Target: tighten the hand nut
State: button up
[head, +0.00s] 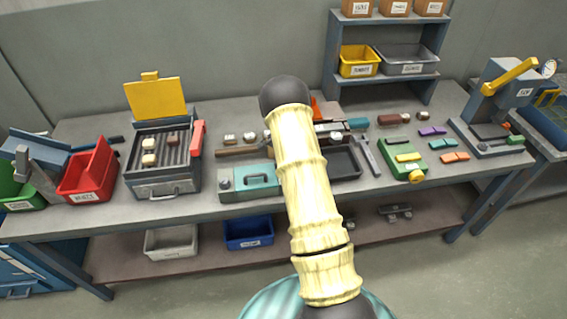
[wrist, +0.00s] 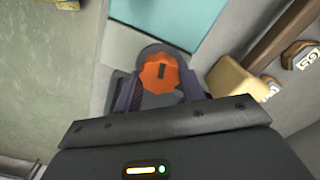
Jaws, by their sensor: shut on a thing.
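The hand nut (wrist: 157,73) is an orange, lobed knob with a dark slot on its face, seen in the wrist view. It sits over a round dark grey base on a grey block (wrist: 137,45). My gripper (wrist: 159,88) has its two dark purple fingers on either side of the nut, shut on it. In the head view my pale ribbed arm covers the middle of the bench, and my gripper and the nut cannot be made out there.
A teal surface (wrist: 185,18) adjoins the grey block. A tan block (wrist: 238,80) lies close to the right finger, with a wooden bar beyond. On the workbench (head: 75,218) stand a red bin (head: 88,175), a heater with yellow lid (head: 157,97) and a green fixture (head: 398,160).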

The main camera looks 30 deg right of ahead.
jog(key=shift+m, duration=1.5)
jog(key=o, duration=1)
jog(key=shift+r+b, duration=0.1)
jog(key=shift+b, duration=0.2)
notch_tip(320, 180, up, 17)
jog(key=b, duration=0.2)
jog(key=shift+r+b, duration=0.15)
jog(key=shift+b, duration=0.15)
